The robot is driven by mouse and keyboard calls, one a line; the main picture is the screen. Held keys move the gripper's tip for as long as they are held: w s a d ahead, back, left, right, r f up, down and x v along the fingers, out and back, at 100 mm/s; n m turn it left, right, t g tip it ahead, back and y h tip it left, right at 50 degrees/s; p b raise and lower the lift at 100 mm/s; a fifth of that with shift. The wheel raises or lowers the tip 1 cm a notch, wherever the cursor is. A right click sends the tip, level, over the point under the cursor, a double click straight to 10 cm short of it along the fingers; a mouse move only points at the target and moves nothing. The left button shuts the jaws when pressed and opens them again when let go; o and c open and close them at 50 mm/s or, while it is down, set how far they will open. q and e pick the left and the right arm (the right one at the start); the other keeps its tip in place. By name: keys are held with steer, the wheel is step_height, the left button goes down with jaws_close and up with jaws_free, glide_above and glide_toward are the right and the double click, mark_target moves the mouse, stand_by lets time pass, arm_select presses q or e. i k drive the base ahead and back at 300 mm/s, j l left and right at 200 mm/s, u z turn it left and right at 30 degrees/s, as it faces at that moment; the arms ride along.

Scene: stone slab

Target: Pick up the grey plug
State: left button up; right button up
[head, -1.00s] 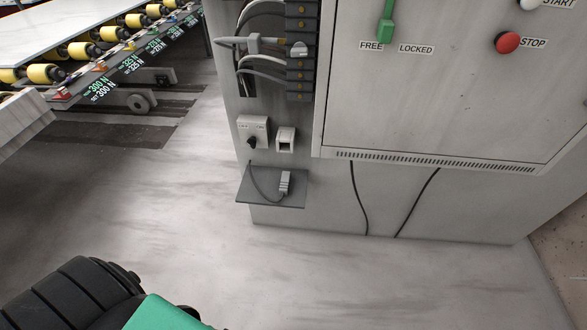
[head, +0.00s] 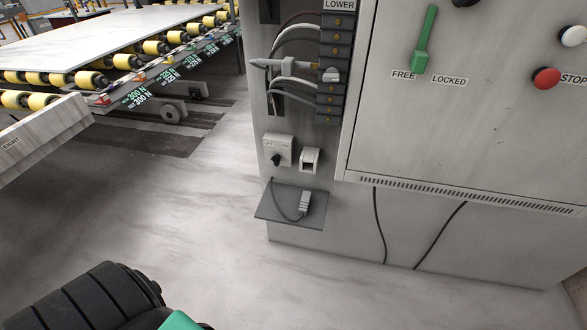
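The grey plug (head: 305,203) lies on a small dark grey shelf (head: 275,213) low on the side of the grey cabinet. A thin dark cable runs from the plug up and to the left across the shelf. A light grey socket box (head: 309,161) is fixed to the cabinet above the shelf, with a switch box (head: 277,151) with a black knob to its left. Neither gripper is in view. A black and green part of my own body shows at the bottom left, well apart from the plug.
The cabinet front (head: 460,130) has a green lever (head: 424,45) and a red stop button (head: 546,78). Cables and a terminal block (head: 337,60) sit above the socket. A roller conveyor (head: 130,60) stands at the upper left. The floor (head: 190,240) before the shelf is clear.

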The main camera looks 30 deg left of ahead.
mark_target(303, 207)
steer(key=i+l+u, duration=0.35)
steer(key=l, duration=0.3)
steer(key=i+l+u, duration=0.2)
steer(key=l, duration=0.15)
steer(key=k, duration=0.1)
